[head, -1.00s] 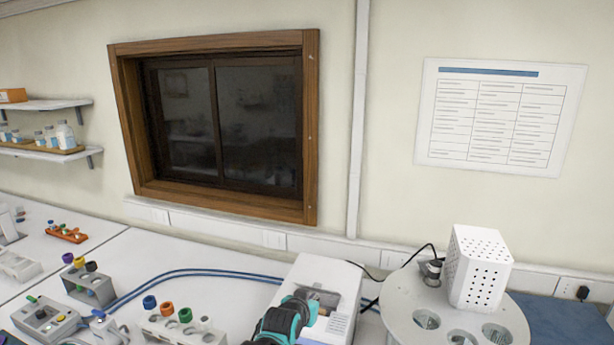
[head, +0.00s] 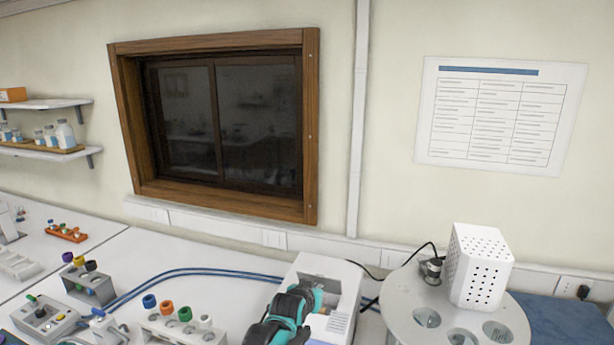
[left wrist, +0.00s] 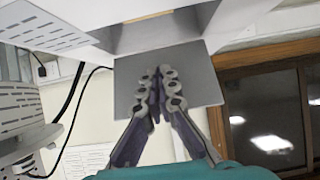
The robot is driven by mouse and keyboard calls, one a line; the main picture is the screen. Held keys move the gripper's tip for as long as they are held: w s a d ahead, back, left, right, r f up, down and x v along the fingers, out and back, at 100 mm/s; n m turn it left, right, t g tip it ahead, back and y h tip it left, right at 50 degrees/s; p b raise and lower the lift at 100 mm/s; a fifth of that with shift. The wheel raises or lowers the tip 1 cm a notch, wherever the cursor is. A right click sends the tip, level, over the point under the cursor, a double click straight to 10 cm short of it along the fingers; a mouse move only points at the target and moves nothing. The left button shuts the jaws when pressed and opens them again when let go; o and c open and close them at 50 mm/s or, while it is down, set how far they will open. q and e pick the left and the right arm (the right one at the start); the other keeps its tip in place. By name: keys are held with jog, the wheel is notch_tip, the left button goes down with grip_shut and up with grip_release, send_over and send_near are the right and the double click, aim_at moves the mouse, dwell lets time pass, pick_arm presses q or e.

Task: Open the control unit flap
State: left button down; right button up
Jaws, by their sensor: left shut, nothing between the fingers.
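The white control unit (head: 328,266) stands on the bench at lower centre in the head view, with its front partly covered by my left gripper (head: 312,295). In the left wrist view, a flat grey panel (left wrist: 205,85), which looks like the flap, shows beside the unit's white housing (left wrist: 130,12). My left gripper (left wrist: 161,74) is shut and empty, its fingertips together in front of the panel. I cannot tell whether they touch it. My right gripper is not in view.
A round white carousel (head: 395,300) with a perforated white box (head: 480,268) stands right of the unit. A rack with coloured caps (head: 165,325) stands left. Blue hoses (head: 200,272) and a black cable (head: 372,280) run near the unit.

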aim_at(319, 282)
pick_arm(q)
jog(key=shift+w+d+r, duration=0.1)
jog(key=shift+w+d, duration=0.15)
jog(key=shift+w, duration=0.5)
jog(key=shift+w+d, duration=0.2)
jog(key=shift+w, duration=0.5)
jog(key=shift+r+p, duration=2.9)
jog(key=shift+r, duration=1.7)
jog(key=shift+f, duration=0.1)
jog(key=shift+s+a, duration=0.1)
jog(key=s+a+f+n+g+y+b, duration=0.1)
jog(key=s+a+f+b, duration=0.5)
jog(key=s, duration=0.4)
jog(key=s+a+f+n+g+y+b, duration=0.1)
jog(key=s+a+f+b, duration=0.4)
jog(key=s+a, duration=0.4)
jog(key=s+a+f+g+y+b, duration=0.1)
jog(key=s+a+f+b, duration=0.2)
jog(key=s+f, duration=0.5)
jog(key=s+a+f+n+g+b, duration=0.1)
jog(key=s+a+f+b, duration=0.2)
jog(key=s, duration=0.9)
notch_tip(319, 282, down, 5)
jog(key=b, duration=0.3)
jog(key=shift+f+n+y, duration=0.15)
jog(key=shift+n+y, duration=0.15)
jog(key=shift+y, duration=0.1)
